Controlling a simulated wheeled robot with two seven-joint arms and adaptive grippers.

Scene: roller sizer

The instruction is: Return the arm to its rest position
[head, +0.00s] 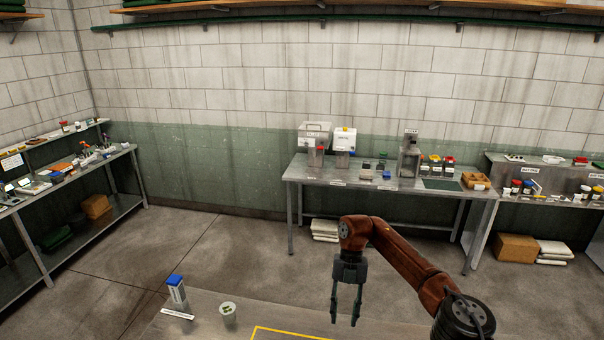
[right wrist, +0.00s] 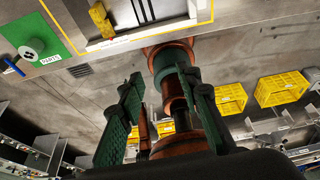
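My right arm comes in from the lower right in the head view, with rust-red links. My left arm and gripper are not in view.
A blue-lidded container (head: 177,291) and a white cup (head: 228,312) stand on the near table. A back bench (head: 330,176) holds machines and jars; a left bench (head: 100,163) holds small items. The right wrist view shows yellow crates (right wrist: 282,88) and a green mat (right wrist: 18,28).

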